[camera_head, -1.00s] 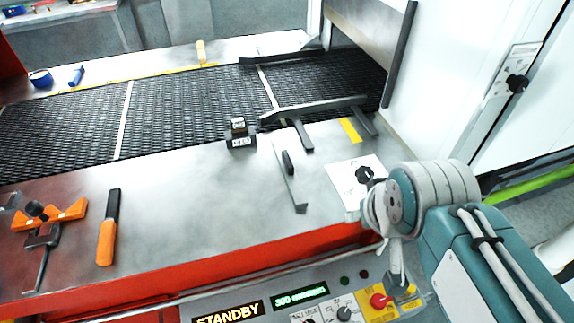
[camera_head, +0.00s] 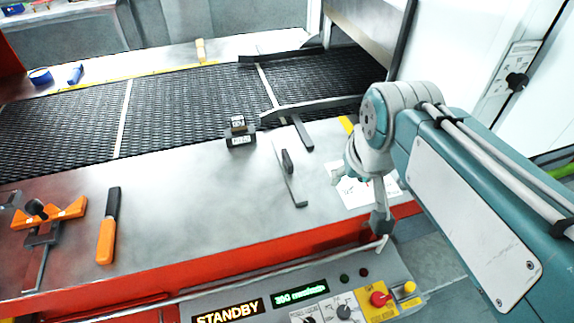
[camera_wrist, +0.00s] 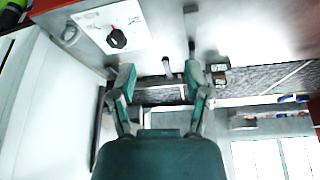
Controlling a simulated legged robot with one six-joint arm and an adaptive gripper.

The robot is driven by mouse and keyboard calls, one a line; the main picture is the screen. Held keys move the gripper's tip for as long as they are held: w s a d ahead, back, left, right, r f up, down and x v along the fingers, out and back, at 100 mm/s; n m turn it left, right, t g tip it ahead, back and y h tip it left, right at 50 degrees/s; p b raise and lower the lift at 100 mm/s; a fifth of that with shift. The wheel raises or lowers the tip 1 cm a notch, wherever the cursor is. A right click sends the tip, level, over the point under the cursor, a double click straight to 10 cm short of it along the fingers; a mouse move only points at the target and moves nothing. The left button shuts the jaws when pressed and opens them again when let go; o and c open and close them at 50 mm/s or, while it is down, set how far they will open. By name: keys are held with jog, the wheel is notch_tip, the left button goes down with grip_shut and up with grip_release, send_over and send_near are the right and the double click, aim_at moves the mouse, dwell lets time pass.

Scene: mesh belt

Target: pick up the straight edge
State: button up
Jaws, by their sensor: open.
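In the head view my wrist hangs to the right of the straight edge, over the card and front edge, with no contact visible.
A small dark block (camera_head: 240,139) stands left. An orange-handled tool (camera_head: 108,232) and orange clamp (camera_head: 62,214) lie farther left. A white card (camera_head: 358,196) lies right, under my wrist.

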jog(key=w+a+n+g, duration=0.15)
jog(key=w+a, duration=0.25)
jog(key=w, duration=0.8)
jog(key=g, duration=0.3)
send_over(287, 156)
jog(key=f, duration=1)
jog(key=shift+w+a+f, duration=0.15)
jog(key=shift+w+a, duration=0.1)
jog(key=shift+a, duration=0.05)
jog(key=shift+s+d+f, duration=0.15)
jog(key=shift+f, duration=1.2)
jog(key=shift+s+d+f, duration=0.15)
jog(key=shift+f, duration=1.2)
grip_shut()
